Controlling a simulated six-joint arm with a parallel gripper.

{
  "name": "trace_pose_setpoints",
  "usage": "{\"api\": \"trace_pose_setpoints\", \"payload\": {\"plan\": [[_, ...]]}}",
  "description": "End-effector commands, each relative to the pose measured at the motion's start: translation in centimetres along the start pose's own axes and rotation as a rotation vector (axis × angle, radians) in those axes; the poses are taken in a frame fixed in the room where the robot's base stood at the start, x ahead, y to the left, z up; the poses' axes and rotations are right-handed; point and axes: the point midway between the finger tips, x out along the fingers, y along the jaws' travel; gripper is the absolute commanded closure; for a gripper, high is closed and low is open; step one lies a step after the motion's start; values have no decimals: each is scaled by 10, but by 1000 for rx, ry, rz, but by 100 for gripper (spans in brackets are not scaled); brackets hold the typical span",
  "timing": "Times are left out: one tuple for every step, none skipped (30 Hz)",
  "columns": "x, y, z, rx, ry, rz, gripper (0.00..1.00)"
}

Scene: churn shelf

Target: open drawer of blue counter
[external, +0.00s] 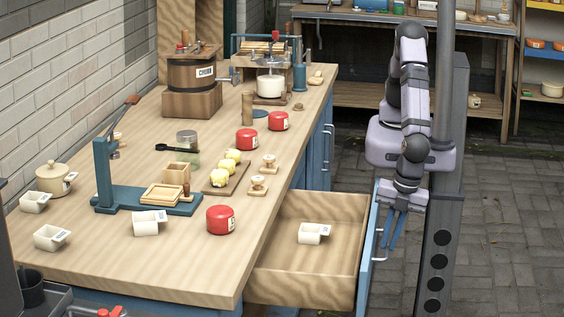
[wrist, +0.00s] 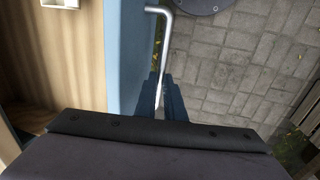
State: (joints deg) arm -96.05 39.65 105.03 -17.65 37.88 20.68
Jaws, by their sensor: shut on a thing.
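The blue counter (external: 312,155) has a wooden top. Its near drawer (external: 307,282) is pulled well out, and its wooden inside shows. A white labelled cup (external: 313,233) lies in the drawer; part of it shows at the top left of the wrist view (wrist: 60,3). The drawer's blue front (external: 368,240) faces right and carries a metal bar handle (external: 380,247). My gripper (external: 394,236) points down at the drawer front. In the wrist view my gripper (wrist: 160,103) is shut on the handle (wrist: 163,50), with its blue fingers on either side of the bar.
A grey post (external: 444,200) stands close to the right of my arm. The countertop holds red tins (external: 220,219), a blue press (external: 150,200), white cups (external: 149,222) and a wooden churn (external: 191,85). Paved floor (external: 510,220) lies open to the right.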

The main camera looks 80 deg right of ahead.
Motion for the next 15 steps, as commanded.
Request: {"api": "trace_pose_setpoints", "payload": {"plan": [[-1,-8,0,-4,0,0,100],[-2,-12,0,-2,0,0,100],[-3,-16,0,-2,0,0,100],[-4,-19,0,-2,0,0,100],[-4,-21,0,-1,0,0,100],[-5,-24,0,-1,0,0,100],[-5,-26,0,0,0,0,100],[-5,-27,0,0,0,0,100],[-6,-28,0,1,0,0,100],[-6,-29,0,1,0,0,100],[-6,-29,0,1,0,0,100],[-6,-30,0,2,-1,0,100],[-6,-30,0,2,-1,0,100],[-6,-30,0,2,-1,0,100],[-6,-30,0,2,-1,0,100]]}}
